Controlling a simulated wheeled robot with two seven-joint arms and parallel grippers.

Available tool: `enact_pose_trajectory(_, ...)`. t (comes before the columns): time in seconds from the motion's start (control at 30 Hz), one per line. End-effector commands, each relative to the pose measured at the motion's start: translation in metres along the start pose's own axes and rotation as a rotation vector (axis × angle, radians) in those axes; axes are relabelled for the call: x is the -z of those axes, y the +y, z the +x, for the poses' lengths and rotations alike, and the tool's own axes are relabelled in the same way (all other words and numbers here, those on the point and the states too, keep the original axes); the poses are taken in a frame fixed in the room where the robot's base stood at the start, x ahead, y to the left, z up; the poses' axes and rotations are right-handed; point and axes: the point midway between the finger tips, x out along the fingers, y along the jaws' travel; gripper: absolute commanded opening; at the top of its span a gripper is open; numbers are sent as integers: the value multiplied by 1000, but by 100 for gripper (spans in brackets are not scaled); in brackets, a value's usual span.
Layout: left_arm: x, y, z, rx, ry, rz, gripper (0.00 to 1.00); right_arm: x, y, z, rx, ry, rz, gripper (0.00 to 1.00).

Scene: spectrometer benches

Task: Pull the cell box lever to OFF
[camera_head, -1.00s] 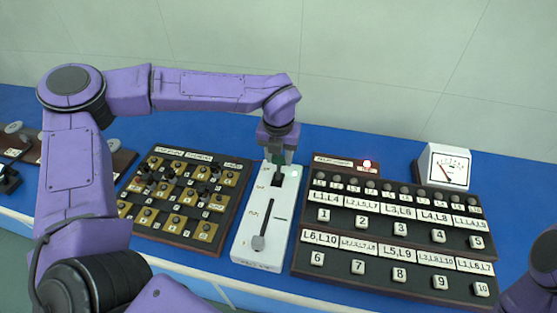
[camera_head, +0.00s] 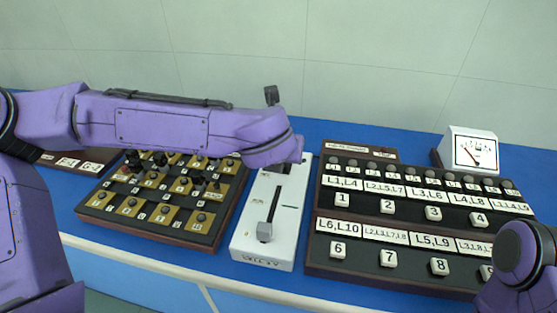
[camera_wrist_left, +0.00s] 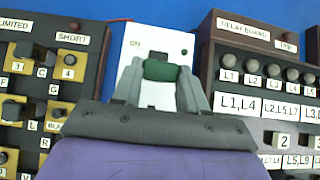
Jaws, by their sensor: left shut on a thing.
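The cell box (camera_head: 251,233) is a white panel on the blue bench, in the middle of the head view. In the left wrist view, the left gripper (camera_wrist_left: 160,76) is shut on the green lever handle (camera_wrist_left: 159,69), one finger on each side. An ON label (camera_wrist_left: 135,44) is printed on the white face above and left of the handle. My right gripper is out of view; only part of that arm shows at the lower right.
A dark board with brass plates and black knobs (camera_head: 135,208) stands close on the left. The relay board (camera_head: 330,262) with white numbered buttons stands close on the right. A white meter (camera_head: 473,152) is behind it. A pale wall rises behind the bench.

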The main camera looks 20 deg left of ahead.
Motion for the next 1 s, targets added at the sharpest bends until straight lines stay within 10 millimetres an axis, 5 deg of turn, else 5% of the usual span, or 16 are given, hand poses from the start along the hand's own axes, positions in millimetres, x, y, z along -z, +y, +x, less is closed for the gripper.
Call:
enact_pose_trajectory(0.7, 11, -1, 2, -2, 23, 3, 0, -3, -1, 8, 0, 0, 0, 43)
enact_pose_trajectory(0.73, 11, -1, 2, -2, 23, 3, 52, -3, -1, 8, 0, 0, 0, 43)
enact_pose_trajectory(0.77, 10, -1, 2, -2, 22, 3, 62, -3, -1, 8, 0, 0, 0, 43)
enact_pose_trajectory(0.8, 10, -1, 2, -2, 21, 2, 68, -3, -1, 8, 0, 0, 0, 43)
enact_pose_trajectory(1.0, 8, 0, 2, -1, 16, 1, 68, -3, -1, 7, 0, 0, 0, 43)
